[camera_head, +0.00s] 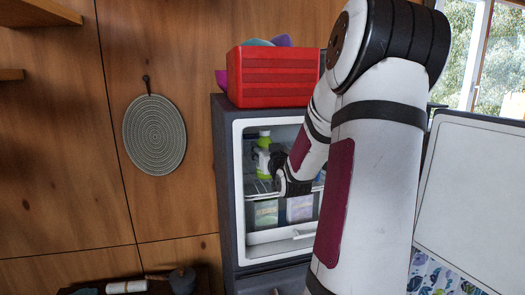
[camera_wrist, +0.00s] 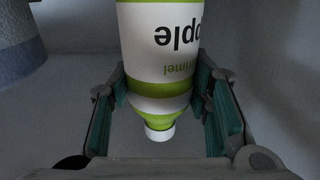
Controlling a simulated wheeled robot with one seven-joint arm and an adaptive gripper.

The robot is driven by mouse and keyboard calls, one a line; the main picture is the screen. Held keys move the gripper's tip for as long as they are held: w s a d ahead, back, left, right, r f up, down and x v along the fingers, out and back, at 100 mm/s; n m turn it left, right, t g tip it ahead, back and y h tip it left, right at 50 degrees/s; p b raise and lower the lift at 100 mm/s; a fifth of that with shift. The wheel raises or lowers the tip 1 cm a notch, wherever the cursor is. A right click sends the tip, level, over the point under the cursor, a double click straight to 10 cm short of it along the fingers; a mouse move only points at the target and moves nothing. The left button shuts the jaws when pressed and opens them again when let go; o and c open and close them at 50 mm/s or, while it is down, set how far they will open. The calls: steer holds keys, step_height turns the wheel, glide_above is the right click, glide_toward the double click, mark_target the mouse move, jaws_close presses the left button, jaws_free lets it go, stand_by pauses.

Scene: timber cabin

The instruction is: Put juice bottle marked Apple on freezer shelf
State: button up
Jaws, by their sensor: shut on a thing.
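The green and white juice bottle (camera_head: 264,153) is upright inside the open freezer (camera_head: 237,190), at its left side. In the wrist view the bottle (camera_wrist: 160,62) shows a label with "pple" readable, upside down in the picture, and a white cap. My gripper (camera_head: 275,168) reaches in from the right and is shut on the bottle; in the wrist view its teal finger pads (camera_wrist: 165,108) flank the bottle near its neck. The freezer shelf (camera_head: 256,190) lies just below the bottle. I cannot tell whether the bottle's base touches it.
Boxed packages (camera_head: 266,213) sit below the shelf. A red crate (camera_head: 275,78) stands on top of the freezer. The open door (camera_head: 470,190) is at the right. A blue-grey object (camera_wrist: 20,35) is at the wrist view's upper left. My arm hides the freezer's right side.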

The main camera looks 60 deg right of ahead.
steer(key=shift+f, duration=0.1)
steer(key=o, duration=1.4)
steer(key=shift+s+a, duration=0.25)
steer(key=shift+s, duration=0.05)
steer(key=v, duration=1.1)
steer(key=shift+p, duration=0.45)
steer(key=shift+s+a, duration=0.1)
